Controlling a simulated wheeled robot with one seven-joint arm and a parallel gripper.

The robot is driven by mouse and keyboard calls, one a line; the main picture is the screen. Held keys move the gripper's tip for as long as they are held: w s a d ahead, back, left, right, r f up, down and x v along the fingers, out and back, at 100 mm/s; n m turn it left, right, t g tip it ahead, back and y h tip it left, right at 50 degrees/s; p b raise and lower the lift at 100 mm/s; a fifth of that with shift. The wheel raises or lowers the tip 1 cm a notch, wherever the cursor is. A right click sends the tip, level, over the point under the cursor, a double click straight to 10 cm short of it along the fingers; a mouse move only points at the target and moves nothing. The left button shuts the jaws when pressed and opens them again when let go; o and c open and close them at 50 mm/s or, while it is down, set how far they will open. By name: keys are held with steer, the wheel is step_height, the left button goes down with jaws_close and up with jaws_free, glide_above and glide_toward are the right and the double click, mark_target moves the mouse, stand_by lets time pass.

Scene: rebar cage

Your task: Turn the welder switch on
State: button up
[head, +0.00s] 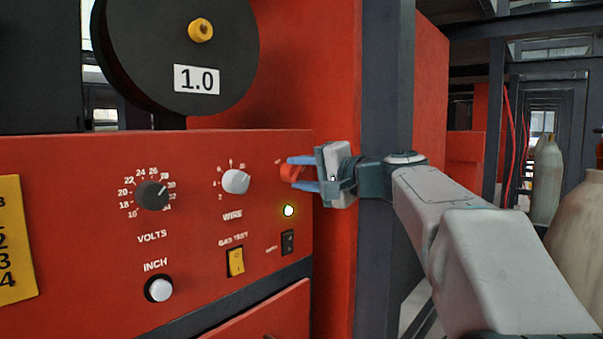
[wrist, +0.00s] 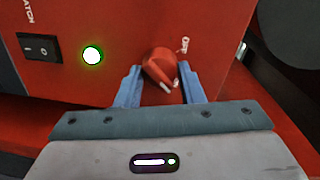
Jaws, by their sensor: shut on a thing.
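The welder (head: 75,250) is a red panel with dials and switches on the left of the head view. Its red rotary switch (head: 291,173) sits at the panel's upper right. My gripper (head: 296,174) has its two blue fingers on either side of this switch and is shut on it. In the wrist view the red switch knob (wrist: 160,68) lies between the fingers, tilted, with a pale mark at its lower end. An OFF label shows beside it at the upper right. A green light (head: 289,211) glows below the switch; it also shows in the wrist view (wrist: 92,55).
A volts dial (head: 151,195), a wire dial (head: 235,181), a yellow gas test switch (head: 236,262), a white inch button (head: 159,289) and a small black rocker (head: 288,242) share the panel. A black spool (head: 140,50) is above. A dark post (head: 385,90) stands behind my arm.

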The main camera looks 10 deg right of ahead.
stand_by(0.4)
steer(key=o, duration=1)
steer(key=b+v, duration=0.2)
steer(key=v, duration=1.2)
